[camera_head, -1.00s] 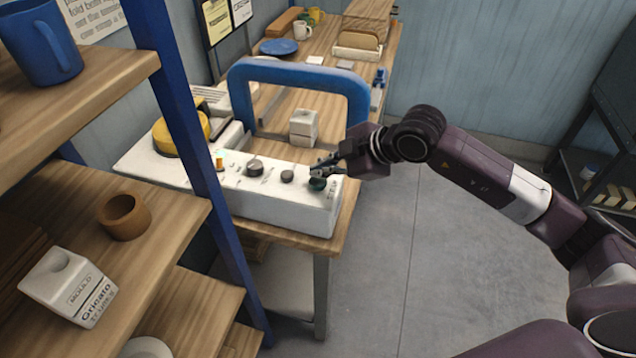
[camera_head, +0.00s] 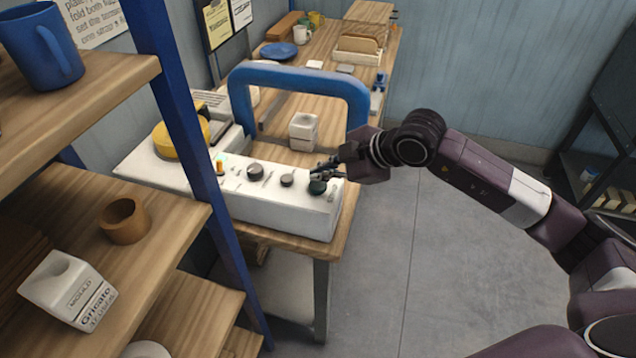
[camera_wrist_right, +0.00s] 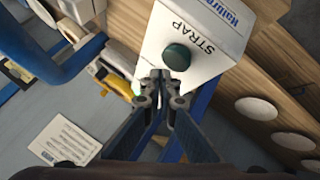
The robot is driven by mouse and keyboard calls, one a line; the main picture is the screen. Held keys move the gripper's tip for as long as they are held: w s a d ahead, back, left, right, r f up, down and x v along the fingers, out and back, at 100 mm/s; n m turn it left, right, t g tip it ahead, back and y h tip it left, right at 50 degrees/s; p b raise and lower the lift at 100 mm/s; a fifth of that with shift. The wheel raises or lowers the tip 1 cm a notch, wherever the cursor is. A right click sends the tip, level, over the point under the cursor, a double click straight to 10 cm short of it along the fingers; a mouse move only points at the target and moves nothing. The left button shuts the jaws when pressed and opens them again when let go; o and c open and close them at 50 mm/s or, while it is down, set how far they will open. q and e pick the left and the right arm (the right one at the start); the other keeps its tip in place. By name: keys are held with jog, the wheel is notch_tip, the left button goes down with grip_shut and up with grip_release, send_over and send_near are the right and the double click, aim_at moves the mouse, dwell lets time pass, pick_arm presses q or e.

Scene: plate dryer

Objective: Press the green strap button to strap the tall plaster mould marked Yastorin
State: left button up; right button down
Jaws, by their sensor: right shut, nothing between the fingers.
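The green strap button (camera_head: 317,187) is on the right end of the white machine's top panel (camera_head: 270,205). In the right wrist view the round green button (camera_wrist_right: 177,57) sits beside the word STRAP. My right gripper (camera_head: 318,172) is shut and empty, with its fingertips close to the button. In the wrist view the shut tips (camera_wrist_right: 162,76) are just short of the button's edge; I cannot tell whether they touch. A white mould (camera_head: 303,132) stands upright by the blue arch (camera_head: 300,78); its marking is too small to read. My left gripper is not in view.
A blue-posted shelf (camera_head: 180,130) at the left holds a white mould marked Gricato (camera_head: 68,290), a brown cup (camera_head: 124,221) and a blue mug (camera_head: 42,45). The floor (camera_head: 440,250) at right is clear.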

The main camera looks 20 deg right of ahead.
aim_at(320, 185)
jog(key=shift+f+b, duration=0.4)
jog(key=shift+b, duration=0.05)
jog(key=shift+f+b, duration=0.55)
jog(key=shift+f, duration=0.1)
dwell(0.8)
jog(key=shift+r, duration=0.1)
jog(key=shift+r+p, duration=0.7)
jog(key=shift+r, duration=0.25)
jog(key=shift+r, duration=0.1)
jog(key=shift+r+p, duration=1.7)
jog(key=shift+r, duration=0.75)
